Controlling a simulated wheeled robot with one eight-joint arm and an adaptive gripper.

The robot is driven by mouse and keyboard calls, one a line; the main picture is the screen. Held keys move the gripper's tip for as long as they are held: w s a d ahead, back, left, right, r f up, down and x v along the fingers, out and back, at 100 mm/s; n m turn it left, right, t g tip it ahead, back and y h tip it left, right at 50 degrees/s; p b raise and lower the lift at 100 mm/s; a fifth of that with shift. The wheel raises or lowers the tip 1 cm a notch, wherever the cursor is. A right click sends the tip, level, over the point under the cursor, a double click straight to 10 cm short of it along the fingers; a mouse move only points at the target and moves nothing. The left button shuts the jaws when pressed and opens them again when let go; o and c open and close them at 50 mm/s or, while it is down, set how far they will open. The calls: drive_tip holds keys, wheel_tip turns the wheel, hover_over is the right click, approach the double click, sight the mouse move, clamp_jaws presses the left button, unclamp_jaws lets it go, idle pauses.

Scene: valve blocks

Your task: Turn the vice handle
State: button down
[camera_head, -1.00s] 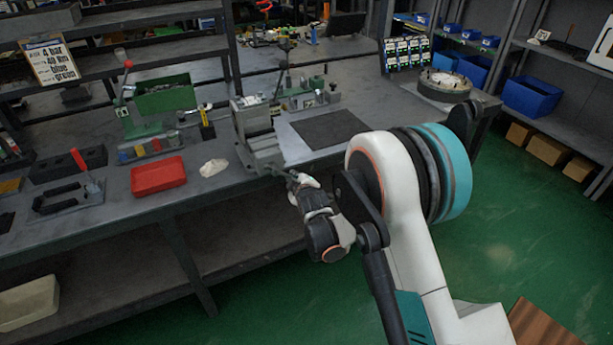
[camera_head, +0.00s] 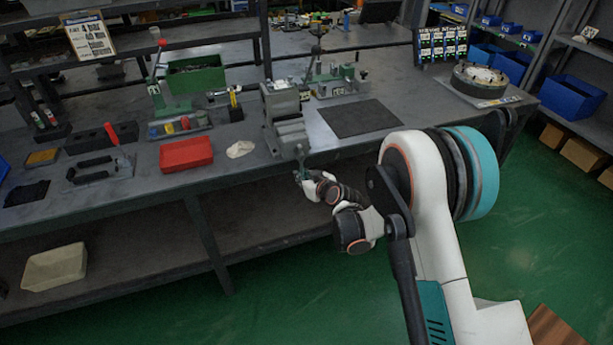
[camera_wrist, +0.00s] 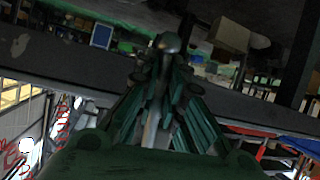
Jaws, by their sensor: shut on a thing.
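The grey vice (camera_head: 286,118) stands at the front edge of the workbench in the head view. Its handle (camera_head: 299,152) shows at the front of the vice, just above my gripper (camera_head: 304,176). In the wrist view the handle's rounded metal end (camera_wrist: 168,43) sticks out between the green fingers of my gripper (camera_wrist: 165,75). The fingers are shut on the handle from below and in front of the bench edge. The fingers hide much of the handle.
A red tray (camera_head: 186,154) and a white cloth (camera_head: 240,149) lie left of the vice. A dark mat (camera_head: 360,118) lies to its right. The bench edge (camera_head: 340,150) is close behind my gripper. The green floor (camera_head: 320,290) in front is open.

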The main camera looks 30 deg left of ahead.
drive_tip(key=shift+s+a+f, duration=0.1)
drive_tip(key=shift+s+a, duration=0.05)
drive_tip(key=shift+s, duration=0.05)
idle(0.4)
drive_tip(key=c, duration=1.7)
unclamp_jaws()
drive_tip(key=shift+o, duration=0.2)
drive_tip(key=v, duration=1.2)
